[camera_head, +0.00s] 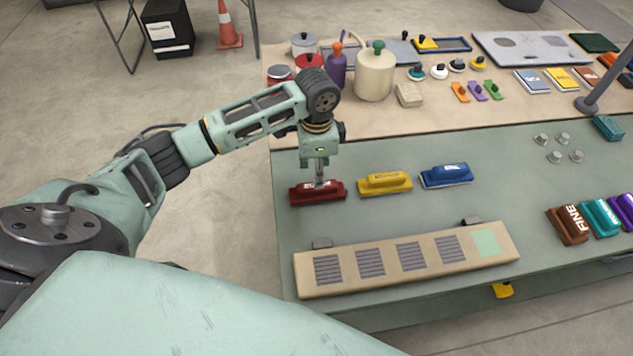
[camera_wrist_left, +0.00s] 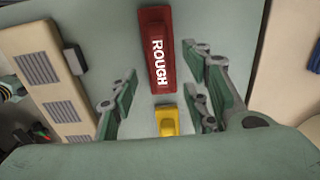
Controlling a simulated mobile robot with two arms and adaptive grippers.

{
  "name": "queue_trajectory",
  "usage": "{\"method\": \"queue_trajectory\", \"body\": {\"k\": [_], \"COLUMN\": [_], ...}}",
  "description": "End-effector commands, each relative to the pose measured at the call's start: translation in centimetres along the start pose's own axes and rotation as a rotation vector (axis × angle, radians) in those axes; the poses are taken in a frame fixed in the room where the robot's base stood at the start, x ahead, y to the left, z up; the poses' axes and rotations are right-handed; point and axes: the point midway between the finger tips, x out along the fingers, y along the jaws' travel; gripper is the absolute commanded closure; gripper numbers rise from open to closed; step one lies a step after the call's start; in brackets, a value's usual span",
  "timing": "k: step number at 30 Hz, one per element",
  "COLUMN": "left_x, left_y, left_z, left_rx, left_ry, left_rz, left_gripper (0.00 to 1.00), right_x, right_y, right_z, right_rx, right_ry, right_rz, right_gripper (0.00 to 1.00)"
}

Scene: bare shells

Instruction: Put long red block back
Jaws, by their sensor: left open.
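The long red block (camera_head: 303,194) lies at the left end of a row of sanding blocks on the green table top. It is dark red with a handle and white lettering; in the left wrist view the red block (camera_wrist_left: 154,28) reads "ROUGH". My left gripper (camera_head: 320,180) points down over this block, at or just above its handle. In the left wrist view its fingers (camera_wrist_left: 166,92) are spread on either side, with the red block's near part between them. I cannot tell whether they touch it. My right gripper is not seen.
A yellow block (camera_head: 385,183) and a blue block (camera_head: 446,175) lie to the right. A tan strip (camera_head: 390,284) with grey slotted patches and one pale green patch lies nearer. Brown, teal and purple blocks (camera_head: 568,227) stand at the right. Pots, bottles and tools crowd the back.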

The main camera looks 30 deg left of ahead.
Motion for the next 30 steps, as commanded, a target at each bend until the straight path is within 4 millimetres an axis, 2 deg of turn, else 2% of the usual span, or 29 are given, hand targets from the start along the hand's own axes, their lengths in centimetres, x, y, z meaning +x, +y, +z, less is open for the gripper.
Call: {"method": "queue_trajectory", "body": {"k": [3,6,10,30], "left_x": [-2.4,-3.9,-5.1,-5.5], "left_y": [-0.1,-0.1,0.0,0.0], "left_z": [-0.1,-0.1,0.0,0.0], "left_rx": [0.001,0.0,-0.001,0.0], "left_ry": [0.004,0.003,0.0,0.0], "left_rz": [-0.003,-0.001,0.0,0.001], "left_gripper": [0.57,0.57,0.57,0.57], "right_x": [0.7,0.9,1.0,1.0], "right_y": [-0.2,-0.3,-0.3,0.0], "right_z": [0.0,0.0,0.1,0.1], "right_rx": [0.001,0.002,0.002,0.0], "right_ry": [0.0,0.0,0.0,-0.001], "right_rz": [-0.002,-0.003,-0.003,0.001], "right_gripper": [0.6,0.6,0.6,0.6]}}
